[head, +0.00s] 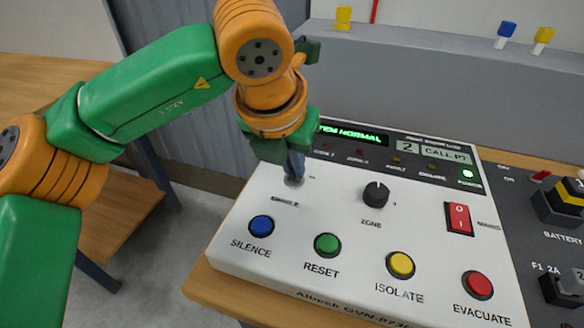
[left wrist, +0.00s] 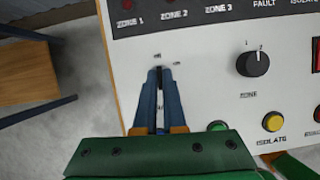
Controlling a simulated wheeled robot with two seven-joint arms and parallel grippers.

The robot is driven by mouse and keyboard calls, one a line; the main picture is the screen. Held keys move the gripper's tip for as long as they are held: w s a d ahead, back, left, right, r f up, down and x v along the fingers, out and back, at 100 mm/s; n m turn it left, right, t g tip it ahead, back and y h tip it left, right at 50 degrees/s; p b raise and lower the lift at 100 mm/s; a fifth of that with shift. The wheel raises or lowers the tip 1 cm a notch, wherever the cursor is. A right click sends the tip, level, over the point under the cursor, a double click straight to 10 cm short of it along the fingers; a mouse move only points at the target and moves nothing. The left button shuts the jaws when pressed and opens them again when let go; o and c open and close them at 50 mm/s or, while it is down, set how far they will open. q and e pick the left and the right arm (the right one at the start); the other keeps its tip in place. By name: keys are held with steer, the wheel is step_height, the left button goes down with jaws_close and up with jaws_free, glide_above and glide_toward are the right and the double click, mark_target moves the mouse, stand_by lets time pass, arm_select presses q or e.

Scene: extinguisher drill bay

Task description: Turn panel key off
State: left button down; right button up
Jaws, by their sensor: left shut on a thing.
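The white alarm panel (head: 330,215) lies sloped on a wooden table, with a dark display strip along its top. My left gripper (head: 293,178) points down at the panel's upper left, over the key switch. In the left wrist view its two blue fingers (left wrist: 160,78) are shut on the panel key, a thin dark piece between the tips. The fingers hide most of the key and its switch. Small position labels show around the fingertips, too small to read surely, so I cannot tell the key's setting. My right gripper is not in view.
The panel carries a black zone knob (head: 376,194), a red rocker switch (head: 459,218) and blue (head: 261,225), green (head: 327,244), yellow (head: 400,264) and red (head: 477,285) buttons. Battery connectors (head: 566,200) stand on a dark plate at right. A grey ledge rises behind.

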arm_select(q)
steer(key=shift+n, duration=0.5)
steer(key=c, duration=1)
jaws_free()
steer(key=shift+r, duration=0.15)
steer(key=d+v, duration=0.1)
steer(key=v, duration=0.5)
steer(key=shift+s+a+r, duration=0.25)
steer(key=shift+a+r, duration=0.15)
steer(key=shift+y, duration=0.3)
